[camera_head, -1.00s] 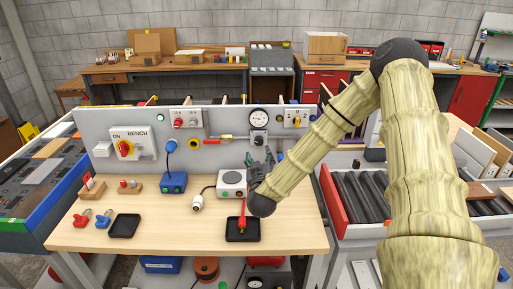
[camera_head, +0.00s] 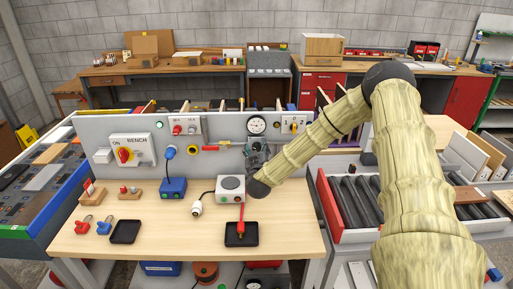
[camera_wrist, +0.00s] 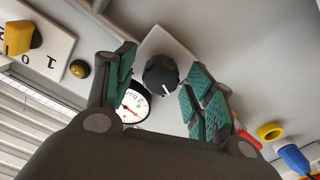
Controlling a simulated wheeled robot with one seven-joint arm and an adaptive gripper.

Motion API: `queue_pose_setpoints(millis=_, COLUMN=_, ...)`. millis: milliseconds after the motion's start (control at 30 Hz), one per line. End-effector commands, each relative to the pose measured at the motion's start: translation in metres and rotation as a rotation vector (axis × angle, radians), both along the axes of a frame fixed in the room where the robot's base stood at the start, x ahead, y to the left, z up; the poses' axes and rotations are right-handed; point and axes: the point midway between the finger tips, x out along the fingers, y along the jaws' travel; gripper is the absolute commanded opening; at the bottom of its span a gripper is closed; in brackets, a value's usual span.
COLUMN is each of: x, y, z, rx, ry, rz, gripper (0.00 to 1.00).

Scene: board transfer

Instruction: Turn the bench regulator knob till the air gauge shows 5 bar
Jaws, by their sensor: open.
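The black regulator knob (camera_wrist: 160,76) with a white pointer line sits on a pale plate in the wrist view. My gripper (camera_wrist: 165,60) is open, with one green-padded finger on each side of the knob; I cannot tell whether either pad touches it. The white air gauge (camera_wrist: 134,107) is partly hidden behind the left finger. Its red needle shows, but I cannot read the value.
The panel (camera_head: 225,160) also carries a red-handled valve (camera_head: 208,148), a yellow ring and a BENCH switch (camera_head: 125,156). A grey box (camera_head: 231,190) and a black tray (camera_head: 241,240) with a red-handled item stand on the bench below my arm.

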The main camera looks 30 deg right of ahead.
Motion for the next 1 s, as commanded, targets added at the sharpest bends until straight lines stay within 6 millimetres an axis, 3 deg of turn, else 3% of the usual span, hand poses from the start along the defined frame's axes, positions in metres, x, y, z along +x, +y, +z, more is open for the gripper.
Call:
queue_pose_setpoints(millis=267, x=0.0012, y=-0.0005, z=-0.0001, rx=0.0, ry=0.0, rz=0.0, gripper=0.54)
queue_pose_setpoints(millis=533, x=0.0011, y=-0.0004, z=0.0, rx=0.0, ry=0.0, rz=0.0, gripper=0.09)
queue_pose_setpoints(millis=1000, x=0.0012, y=-0.0005, z=-0.0016, rx=0.079, ry=-0.052, rz=0.001, gripper=0.09)
